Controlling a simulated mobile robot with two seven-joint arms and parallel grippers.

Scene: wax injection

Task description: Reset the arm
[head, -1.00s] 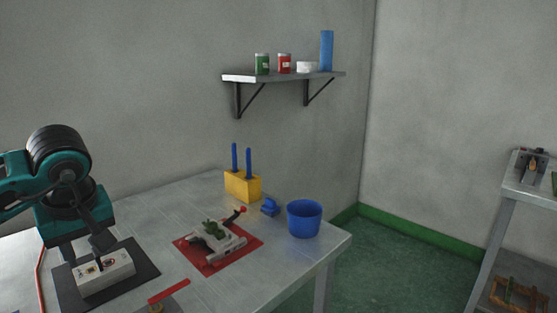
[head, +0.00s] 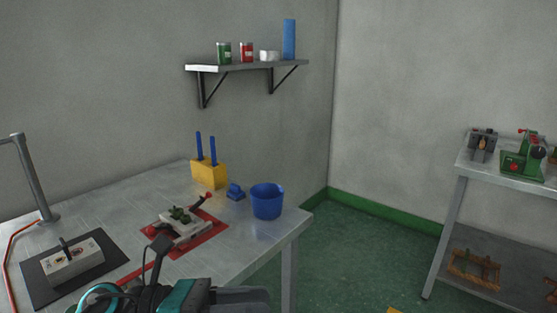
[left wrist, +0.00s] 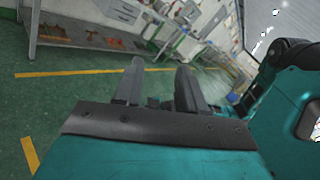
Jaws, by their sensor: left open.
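My left arm, teal and black, shows at the bottom of the head view, in front of the table's near edge. My left gripper (head: 245,297) points to the right there, low in the picture. In the left wrist view its two dark fingers (left wrist: 158,88) stand apart with nothing between them, above green floor. My right gripper is in neither view.
The metal table (head: 240,234) bears a grey control box (head: 72,265), a clamp device on a red mat (head: 208,240), a yellow block (head: 208,175) and a blue bucket (head: 267,203). A bench (head: 500,172) stands right. Green floor (head: 370,255) between is clear.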

